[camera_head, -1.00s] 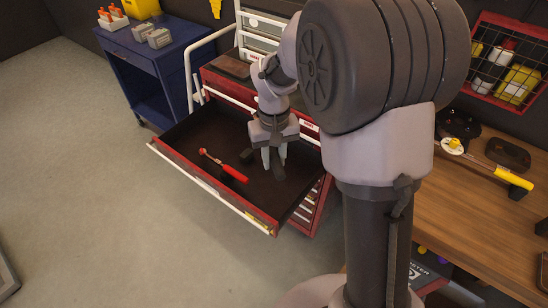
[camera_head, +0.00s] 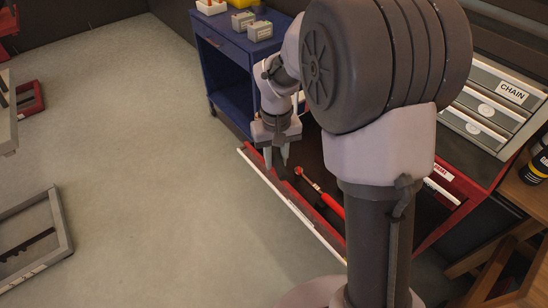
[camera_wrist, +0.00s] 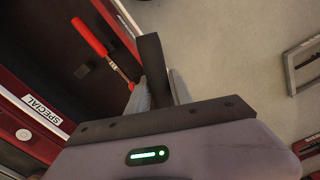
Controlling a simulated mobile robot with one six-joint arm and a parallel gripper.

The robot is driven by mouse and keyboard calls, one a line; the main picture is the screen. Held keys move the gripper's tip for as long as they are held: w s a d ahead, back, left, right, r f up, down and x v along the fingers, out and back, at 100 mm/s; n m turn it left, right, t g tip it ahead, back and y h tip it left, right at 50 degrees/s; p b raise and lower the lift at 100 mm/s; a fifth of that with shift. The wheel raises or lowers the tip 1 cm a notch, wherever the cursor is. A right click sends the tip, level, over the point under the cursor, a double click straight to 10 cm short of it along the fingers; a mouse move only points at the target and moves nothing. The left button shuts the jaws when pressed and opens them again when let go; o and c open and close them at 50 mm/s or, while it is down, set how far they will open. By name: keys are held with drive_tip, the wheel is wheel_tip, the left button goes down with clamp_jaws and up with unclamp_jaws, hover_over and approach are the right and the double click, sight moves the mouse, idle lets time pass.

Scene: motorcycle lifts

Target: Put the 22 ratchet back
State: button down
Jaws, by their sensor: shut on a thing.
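My gripper (camera_head: 275,160) is shut on a dark bar-shaped thing (camera_wrist: 153,68), which sticks out between the pale fingers. I cannot tell whether it is the 22 ratchet; no marking shows. In the head view the gripper hangs by the front left part of an open red drawer (camera_head: 264,173). A red-handled ratchet-like tool (camera_head: 321,193) lies in this drawer, to the right of the gripper. It also shows in the wrist view (camera_wrist: 90,38), with its metal end close to the fingers in the picture. My arm hides much of the drawer.
A blue cart (camera_head: 222,65) stands behind the drawer. Grey drawers with a CHAIN label (camera_head: 511,92) are at the right. A wooden bench (camera_head: 528,195) is at the right edge. A grey frame (camera_head: 62,215) lies at the left. The floor between is clear.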

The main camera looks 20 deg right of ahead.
drive_tip(key=s+d+f+n+p, duration=0.2)
drive_tip(key=d+f, duration=0.3)
drive_tip(key=d, duration=0.8)
drive_tip(key=s+d+f+n+p, duration=0.15)
drive_tip(key=d+f, duration=0.25)
drive_tip(key=d, duration=1)
drive_tip(key=shift+n, duration=0.45)
drive_tip(key=f+b, duration=0.7)
drive_tip(key=f, duration=0.2)
drive_tip(key=shift+a+f, duration=0.15)
drive_tip(key=shift+a, duration=0.05)
drive_tip(key=shift+f+b, duration=0.35)
drive_tip(key=shift+f, duration=0.15)
drive_tip(key=c, duration=1.1)
unclamp_jaws()
drive_tip(key=shift+o, duration=0.2)
wheel_tip(320, 180, up, 18)
drive_tip(key=p, duration=0.6)
drive_tip(key=shift+f+p, duration=0.25)
drive_tip(key=shift+p, duration=0.05)
